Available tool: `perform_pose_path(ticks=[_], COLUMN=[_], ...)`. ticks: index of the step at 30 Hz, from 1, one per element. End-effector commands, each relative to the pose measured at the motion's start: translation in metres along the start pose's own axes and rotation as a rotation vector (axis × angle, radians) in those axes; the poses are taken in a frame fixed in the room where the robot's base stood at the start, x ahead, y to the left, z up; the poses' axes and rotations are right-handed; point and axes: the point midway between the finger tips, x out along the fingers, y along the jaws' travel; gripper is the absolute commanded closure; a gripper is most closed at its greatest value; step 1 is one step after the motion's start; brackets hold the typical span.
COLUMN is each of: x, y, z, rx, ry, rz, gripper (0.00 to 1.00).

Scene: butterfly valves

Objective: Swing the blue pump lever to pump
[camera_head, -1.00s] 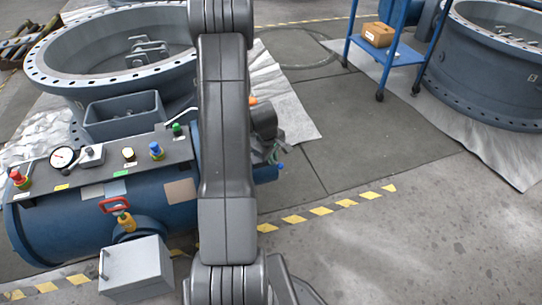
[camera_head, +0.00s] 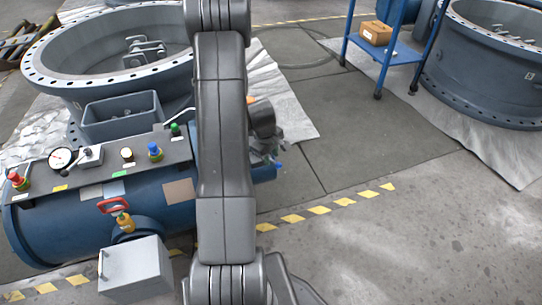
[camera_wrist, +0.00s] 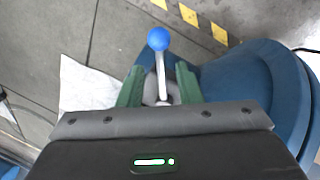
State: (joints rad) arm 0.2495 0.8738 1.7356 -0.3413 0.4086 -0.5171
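The blue pump lever is a pale metal rod with a round blue knob (camera_wrist: 158,39) on its end, seen in the wrist view. In the head view, the blue knob (camera_head: 279,165) shows small at the right end of the blue tank. My gripper (camera_wrist: 159,84) has its green fingers apart, one on each side of the rod, with visible gaps. The knob sticks out past the fingertips. The foot of the lever is partly hidden by my gripper. In the head view my gripper (camera_head: 271,157) is at the tank's end, partly behind my arm.
A grey box (camera_head: 135,268) stands in front. A large flanged ring (camera_head: 50,80) is behind. Floor to the right is clear up to a blue cart (camera_head: 390,58).

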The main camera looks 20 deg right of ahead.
Motion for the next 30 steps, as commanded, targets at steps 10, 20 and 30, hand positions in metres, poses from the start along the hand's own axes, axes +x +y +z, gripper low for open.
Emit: perform_pose_path(ticks=[10,20,30], x=[-0.079,-0.126,-0.131], y=[0.002,0.001,0.0], z=[-0.001,0.0,0.0], rx=[0.0,-0.001,0.0], ry=[0.004,0.002,0.001], rz=[0.004,0.002,0.001], gripper=[0.68,0.68,0.68])
